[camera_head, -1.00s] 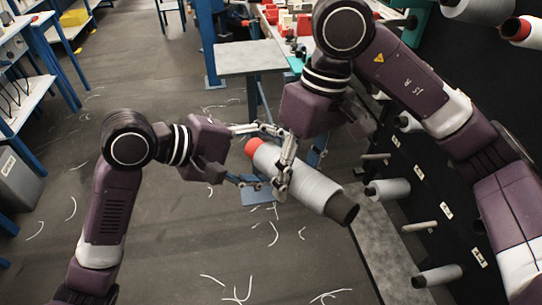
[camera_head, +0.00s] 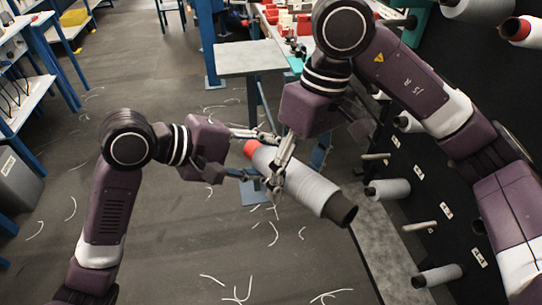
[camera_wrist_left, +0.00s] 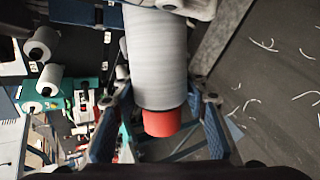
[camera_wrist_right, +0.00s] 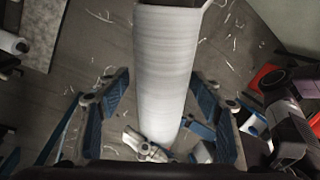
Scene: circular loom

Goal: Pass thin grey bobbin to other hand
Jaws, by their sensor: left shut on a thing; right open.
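The thin grey bobbin (camera_head: 306,187), a grey wound cylinder with a red end and a dark end, is held tilted in the air between my two arms in the head view. My left gripper (camera_head: 264,160) is shut on it near the red end. In the left wrist view, the bobbin (camera_wrist_left: 158,60) lies between the fingers with its red tip toward the palm. My right gripper (camera_head: 281,178) is open around the bobbin's middle. In the right wrist view, its fingers stand apart on both sides of the bobbin (camera_wrist_right: 165,75). One right finger is partly hidden in the head view.
A rack on the right holds more bobbins (camera_head: 388,189) on pegs. A grey-topped table (camera_head: 248,57) stands behind the grippers. A blue shelf (camera_head: 35,85) is at the left. The floor (camera_head: 160,240) below is open, with loose white strands.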

